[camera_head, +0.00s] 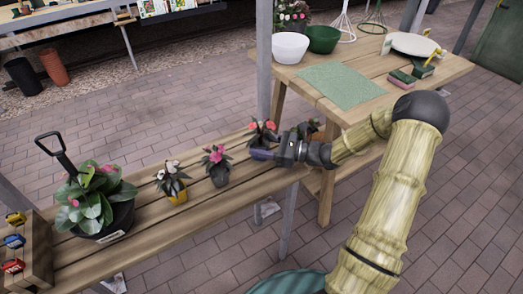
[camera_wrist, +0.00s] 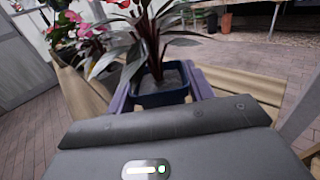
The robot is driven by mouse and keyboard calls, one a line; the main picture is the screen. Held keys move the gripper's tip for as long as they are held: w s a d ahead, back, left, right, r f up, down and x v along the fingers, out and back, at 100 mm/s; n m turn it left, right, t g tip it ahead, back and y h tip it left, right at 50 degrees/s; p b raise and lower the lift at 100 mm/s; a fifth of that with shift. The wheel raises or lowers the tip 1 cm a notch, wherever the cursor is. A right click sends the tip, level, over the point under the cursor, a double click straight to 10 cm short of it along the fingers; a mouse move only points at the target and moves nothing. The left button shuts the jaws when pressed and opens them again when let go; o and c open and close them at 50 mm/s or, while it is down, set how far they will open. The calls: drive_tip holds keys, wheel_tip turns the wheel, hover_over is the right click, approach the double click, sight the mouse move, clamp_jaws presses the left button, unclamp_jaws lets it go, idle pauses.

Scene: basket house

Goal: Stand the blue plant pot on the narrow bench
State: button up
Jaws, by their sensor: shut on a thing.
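The blue plant pot (camera_wrist: 163,98) holds a leafy plant with dark green leaves and red-pink flowers. It sits upright between the two fingers of my gripper (camera_wrist: 160,86), which is shut on it. In the head view my gripper (camera_head: 263,153) is at the right end of the narrow bench (camera_head: 165,225), with the plant's flowers (camera_head: 264,127) above the fingers. The fingers hide most of the pot there. I cannot tell whether the pot's base touches the bench boards or hangs just above them.
On the bench stand a plant in a dark grey pot (camera_head: 219,175), one in a yellow pot (camera_head: 177,193) and a large black pot (camera_head: 105,218). A wider table (camera_head: 300,78) with bowls and a green mat (camera_head: 341,85) stands behind. A metal post (camera_head: 264,60) rises near my gripper.

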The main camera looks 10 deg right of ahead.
drive_tip(key=shift+f, duration=0.95)
drive_tip(key=shift+f, duration=0.1)
drive_tip(key=o, duration=1)
drive_tip(key=p+v, duration=0.1)
drive_tip(key=v, duration=1.1)
